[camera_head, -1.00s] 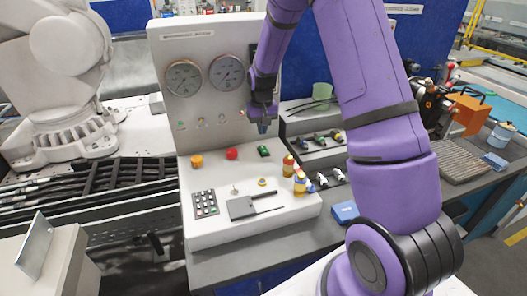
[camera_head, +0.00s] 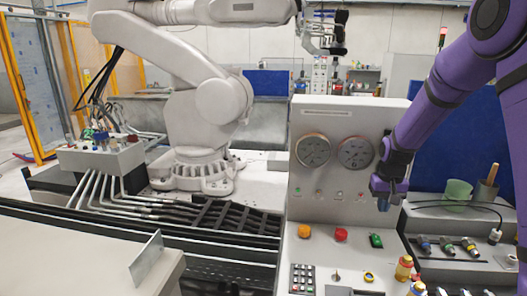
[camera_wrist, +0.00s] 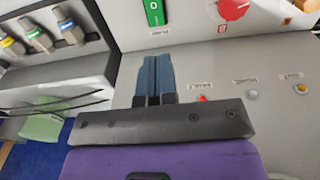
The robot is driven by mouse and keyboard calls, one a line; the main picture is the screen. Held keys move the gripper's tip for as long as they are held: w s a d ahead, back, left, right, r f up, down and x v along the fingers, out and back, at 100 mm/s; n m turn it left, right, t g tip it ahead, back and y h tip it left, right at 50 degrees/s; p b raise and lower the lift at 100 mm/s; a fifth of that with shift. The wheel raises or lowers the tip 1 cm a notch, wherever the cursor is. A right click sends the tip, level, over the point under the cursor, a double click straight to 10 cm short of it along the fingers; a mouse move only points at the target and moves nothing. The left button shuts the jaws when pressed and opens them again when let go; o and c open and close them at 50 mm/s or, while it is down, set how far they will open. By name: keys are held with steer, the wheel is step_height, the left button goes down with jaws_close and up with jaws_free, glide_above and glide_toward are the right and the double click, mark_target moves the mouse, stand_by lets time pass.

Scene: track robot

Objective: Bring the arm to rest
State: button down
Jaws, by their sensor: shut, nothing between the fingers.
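My purple arm (camera_head: 437,100) comes in from the right edge of the head view and bends down at the wrist. My gripper (camera_head: 383,203) hangs in front of the right side of a light grey control panel, below the right gauge (camera_head: 356,153) and above the green switch (camera_head: 376,240). In the wrist view its two blue fingers (camera_wrist: 154,75) lie side by side, shut and empty. The green switch also shows there (camera_wrist: 154,12), beyond the fingertips, with a red knob (camera_wrist: 233,8) to its right. I cannot tell the exact gap to the panel.
The control panel (camera_head: 310,127) carries an orange button (camera_head: 304,231) and a keypad (camera_head: 302,279). A green cup (camera_head: 457,193) and several cable connectors (camera_head: 446,246) stand right of the gripper. A large white robot arm (camera_head: 185,60) stands at the left, behind dark rails.

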steer(key=s+a+r+n+t, duration=0.1)
steer(key=s+a+r+t, duration=0.3)
steer(key=s+r, duration=1.3)
steer(key=s+a+r, duration=0.2)
steer(key=s+r, duration=0.1)
steer(key=s, duration=0.5)
steer(key=s+a+r+n, duration=0.1)
steer(key=s+a+r, duration=0.1)
steer(key=s, duration=0.7)
steer(key=shift+r+t, duration=0.4)
steer(key=shift+r, duration=0.4)
steer(key=w+d+f+m+g, duration=0.1)
steer(key=w+d+f, duration=0.15)
steer(key=w, duration=0.65)
steer(key=w+d+f, duration=0.1)
steer(key=w+f, duration=0.2)
steer(key=w, duration=0.7)
steer(key=w+d+f, duration=0.3)
steer(key=w+f, duration=0.4)
steer(key=w+d+f+m, duration=0.1)
steer(key=w+d+f, duration=0.2)
steer(key=w+f, duration=0.3)
step_height(320, 180, down, 2)
steer(key=shift+w+f+g+h, duration=0.1)
steer(key=shift+w+g+h, duration=0.2)
steer(key=shift+w+g, duration=0.1)
